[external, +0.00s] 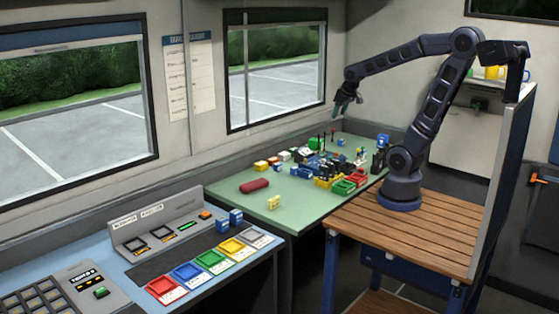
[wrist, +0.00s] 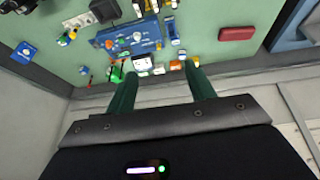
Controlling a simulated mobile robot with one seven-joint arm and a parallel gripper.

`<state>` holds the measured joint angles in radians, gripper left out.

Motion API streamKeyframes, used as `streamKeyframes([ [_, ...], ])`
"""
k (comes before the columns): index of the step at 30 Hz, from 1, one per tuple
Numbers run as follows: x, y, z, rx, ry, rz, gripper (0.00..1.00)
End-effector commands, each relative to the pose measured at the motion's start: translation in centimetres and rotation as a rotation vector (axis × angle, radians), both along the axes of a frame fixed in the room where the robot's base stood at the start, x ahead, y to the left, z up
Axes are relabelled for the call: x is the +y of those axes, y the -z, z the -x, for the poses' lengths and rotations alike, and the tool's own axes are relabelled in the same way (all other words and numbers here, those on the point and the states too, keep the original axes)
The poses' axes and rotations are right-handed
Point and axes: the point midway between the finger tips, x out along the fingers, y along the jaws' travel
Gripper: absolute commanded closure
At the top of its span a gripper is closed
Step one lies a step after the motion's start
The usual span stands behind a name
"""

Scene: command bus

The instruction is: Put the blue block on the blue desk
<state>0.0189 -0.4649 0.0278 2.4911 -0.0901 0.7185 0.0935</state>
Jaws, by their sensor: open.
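A blue block (external: 383,139) sits at the far right of the green table (external: 240,205), near my arm's base. A smaller blue piece (external: 340,142) lies near the table's back edge. In the wrist view a blue block (wrist: 25,51) lies at the left on the green top; I cannot tell which of these it is. Two more blue blocks (external: 222,226) (external: 236,216) stand on the blue desk (external: 228,287), behind the coloured trays. My gripper (external: 338,111) hangs above the back of the green table. Its green fingers (wrist: 161,82) are apart and empty.
A blue board (external: 320,164) with clutter fills the table's middle. Coloured trays (external: 188,273) and a console (external: 155,235) occupy the desk. A wall and windows (external: 275,75) stand behind.

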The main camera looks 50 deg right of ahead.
Motion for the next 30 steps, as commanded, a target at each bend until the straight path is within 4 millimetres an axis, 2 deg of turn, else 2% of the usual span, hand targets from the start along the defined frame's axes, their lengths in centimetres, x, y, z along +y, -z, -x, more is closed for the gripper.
streamKeyframes([
  [6,0.4,-2.6,5.5,-0.006,-0.014,-0.025,0.46],
  [12,0.7,-3.6,9.2,-0.003,-0.032,-0.047,0.46],
  [18,0.9,-3.9,10.6,0.0,-0.042,-0.055,0.42],
  [30,0.9,-3.9,10.6,0.0,-0.042,-0.056,0.42],
])
